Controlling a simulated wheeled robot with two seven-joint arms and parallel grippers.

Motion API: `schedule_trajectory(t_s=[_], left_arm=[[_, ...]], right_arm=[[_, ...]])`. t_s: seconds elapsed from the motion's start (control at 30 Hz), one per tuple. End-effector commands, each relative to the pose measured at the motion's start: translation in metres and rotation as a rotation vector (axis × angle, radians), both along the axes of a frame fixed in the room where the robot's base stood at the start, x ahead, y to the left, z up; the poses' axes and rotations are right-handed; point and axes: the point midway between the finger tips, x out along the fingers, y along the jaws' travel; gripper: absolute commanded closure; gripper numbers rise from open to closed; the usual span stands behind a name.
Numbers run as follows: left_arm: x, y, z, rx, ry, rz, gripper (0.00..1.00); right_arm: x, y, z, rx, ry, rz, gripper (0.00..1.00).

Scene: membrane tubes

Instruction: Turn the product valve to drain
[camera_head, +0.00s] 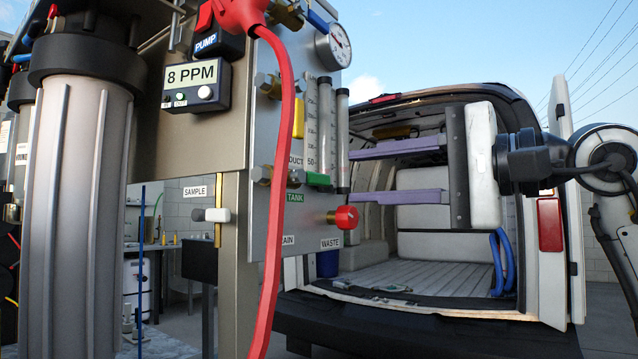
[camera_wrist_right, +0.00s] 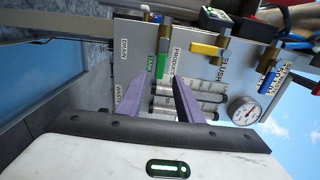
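The product valve's green handle (camera_head: 318,179) sits on the grey panel just above the green TANK label (camera_head: 295,197). The DRAIN label (camera_head: 288,240) is lower and partly hidden by a red cable. In the right wrist view the green handle (camera_wrist_right: 160,66) lies alongside the TANK label, apart from the DRAIN label (camera_wrist_right: 125,50). My right gripper (camera_head: 354,176) is open, its two purple fingers pointing left at the panel. In the wrist view the right gripper's fingertips (camera_wrist_right: 158,78) stand on either side of the handle's end; contact cannot be told. My left gripper is out of view.
A red knob (camera_head: 346,217) sticks out near the WASTE label, just below the fingers. Clear flow tubes (camera_head: 326,130) and a gauge (camera_head: 334,46) are on the panel. A red cable (camera_head: 283,200) hangs in front. An open van (camera_head: 420,340) stands behind.

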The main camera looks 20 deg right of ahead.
Motion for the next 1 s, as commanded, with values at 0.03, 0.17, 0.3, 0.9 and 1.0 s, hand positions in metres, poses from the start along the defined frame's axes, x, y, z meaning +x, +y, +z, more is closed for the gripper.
schedule_trajectory(t_s=[0.03, 0.17, 0.3, 0.9, 1.0], left_arm=[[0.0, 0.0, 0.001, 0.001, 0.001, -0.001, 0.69], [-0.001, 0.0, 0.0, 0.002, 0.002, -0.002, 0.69], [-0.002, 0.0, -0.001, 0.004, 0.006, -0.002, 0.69], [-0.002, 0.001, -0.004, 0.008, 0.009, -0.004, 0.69], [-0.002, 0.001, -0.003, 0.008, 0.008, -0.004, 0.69]], right_arm=[[0.008, 0.008, 0.0, 0.001, 0.002, 0.006, 0.67], [0.027, 0.024, 0.0, 0.003, 0.003, 0.007, 0.67], [0.046, 0.038, 0.0, 0.002, 0.003, 0.006, 0.67], [0.063, 0.051, 0.0, 0.003, 0.001, 0.004, 0.81], [0.063, 0.05, 0.0, 0.003, 0.001, 0.004, 0.98]])
